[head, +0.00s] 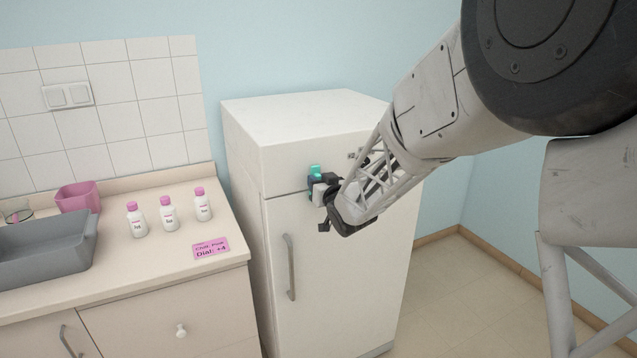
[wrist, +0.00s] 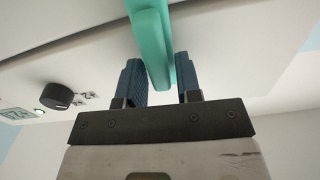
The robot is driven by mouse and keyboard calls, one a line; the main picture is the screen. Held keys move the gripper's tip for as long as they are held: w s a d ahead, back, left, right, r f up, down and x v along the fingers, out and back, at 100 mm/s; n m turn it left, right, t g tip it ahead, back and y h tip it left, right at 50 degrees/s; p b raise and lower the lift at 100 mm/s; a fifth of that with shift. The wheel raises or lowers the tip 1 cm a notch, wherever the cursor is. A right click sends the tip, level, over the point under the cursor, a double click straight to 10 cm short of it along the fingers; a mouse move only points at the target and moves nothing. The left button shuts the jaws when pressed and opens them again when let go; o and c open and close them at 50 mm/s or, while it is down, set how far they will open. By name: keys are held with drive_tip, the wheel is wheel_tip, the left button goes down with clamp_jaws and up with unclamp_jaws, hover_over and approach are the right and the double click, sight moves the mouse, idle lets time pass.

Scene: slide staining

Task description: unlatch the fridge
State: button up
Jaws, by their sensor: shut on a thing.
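The white fridge (head: 330,270) stands in the middle of the head view, with its lower door shut and a grey vertical handle (head: 290,267) at the door's left. A teal latch (head: 315,171) is on the fridge front, near the seam above the lower door. My gripper (head: 318,190) is at the latch and hides part of it. In the wrist view the teal latch (wrist: 152,45) runs down between the two blue fingers, and my gripper (wrist: 161,80) is shut on it.
A dark dial (wrist: 57,95) and a lit display (wrist: 18,115) sit left in the wrist view. The counter (head: 160,265) left of the fridge holds several white bottles with pink caps, a pink note (head: 211,248), a grey tray (head: 45,250) and a pink container (head: 78,197). Floor right of the fridge is clear.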

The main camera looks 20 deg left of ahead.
drive_tip(key=m, duration=0.4)
drive_tip(key=shift+w+d, duration=0.25)
drive_tip(key=shift+w+d+f+m, duration=0.15)
drive_tip(key=shift+f+m, duration=0.15)
drive_tip(key=shift+m, duration=1.9)
drive_tip(key=shift+w+d+f+m, duration=0.1)
drive_tip(key=shift+f+m, duration=0.2)
drive_tip(key=shift+m, duration=1.9)
drive_tip(key=shift+w+d+f+m, duration=0.15)
drive_tip(key=shift+f+m, duration=0.15)
drive_tip(key=shift+m, duration=1.9)
drive_tip(key=o, duration=0.7)
drive_tip(key=shift+s+d, duration=0.1)
drive_tip(key=shift+s, duration=0.05)
